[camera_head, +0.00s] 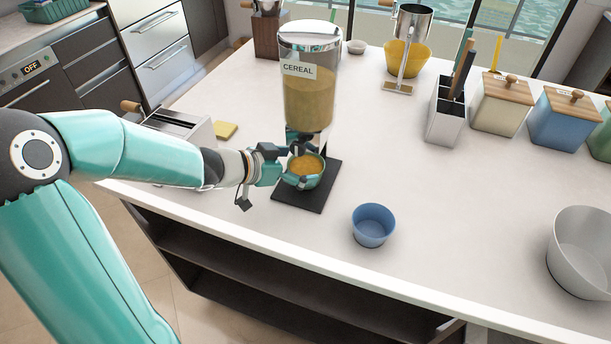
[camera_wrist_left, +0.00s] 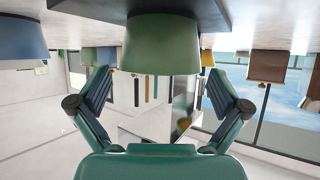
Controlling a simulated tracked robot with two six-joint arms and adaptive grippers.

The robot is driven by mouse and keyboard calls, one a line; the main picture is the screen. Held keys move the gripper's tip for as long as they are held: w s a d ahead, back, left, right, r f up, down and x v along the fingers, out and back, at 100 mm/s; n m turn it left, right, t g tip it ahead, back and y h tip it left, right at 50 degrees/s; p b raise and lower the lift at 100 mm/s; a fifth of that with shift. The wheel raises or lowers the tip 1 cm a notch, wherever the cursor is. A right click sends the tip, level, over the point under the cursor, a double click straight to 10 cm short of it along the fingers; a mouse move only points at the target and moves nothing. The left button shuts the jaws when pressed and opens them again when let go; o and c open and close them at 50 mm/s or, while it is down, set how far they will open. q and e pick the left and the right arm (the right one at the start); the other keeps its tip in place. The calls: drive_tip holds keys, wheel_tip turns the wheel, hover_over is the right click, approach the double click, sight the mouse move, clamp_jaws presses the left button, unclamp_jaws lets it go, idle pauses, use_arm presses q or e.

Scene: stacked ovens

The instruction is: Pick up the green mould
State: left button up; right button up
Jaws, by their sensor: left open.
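The green mould (camera_head: 311,183) stands upright on a dark base plate (camera_head: 322,190) under the cereal dispenser, with orange-yellow cereal in it. My left gripper (camera_head: 287,167) is open, and its fingers are at the left side of the mould. In the left wrist view, which is upside down, the mould (camera_wrist_left: 160,45) is centred ahead of the two spread fingers (camera_wrist_left: 160,76), with clear gaps at both sides. The cereal dispenser (camera_head: 306,100) rises just behind the mould. My right gripper is not in view.
A blue bowl (camera_head: 373,225) stands to the right of the base plate. A grey bowl (camera_head: 590,250) is at the far right. A toaster (camera_head: 182,128) and a yellow block (camera_head: 225,130) are at the left, near my arm. The counter's middle right is clear.

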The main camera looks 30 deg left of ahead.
use_arm(q)
drive_tip(key=x, duration=0.2)
drive_tip(key=shift+w+f, duration=0.2)
drive_tip(key=shift+w, duration=0.1)
drive_tip(key=c, duration=1.2)
drive_tip(key=shift+r, duration=0.1)
drive_tip(key=shift+c, duration=0.3)
drive_tip(key=shift+r, duration=0.15)
drive_tip(key=shift+r+p, duration=0.3)
drive_tip(key=shift+r, duration=0.35)
drive_tip(key=s+a, duration=0.2)
drive_tip(key=s, duration=0.3)
drive_tip(key=s+a, duration=0.2)
drive_tip(key=s, duration=0.4)
drive_tip(key=s+a, duration=0.2)
drive_tip(key=s, duration=0.4)
drive_tip(key=shift+p, duration=0.4)
drive_tip(key=shift+f, duration=0.1)
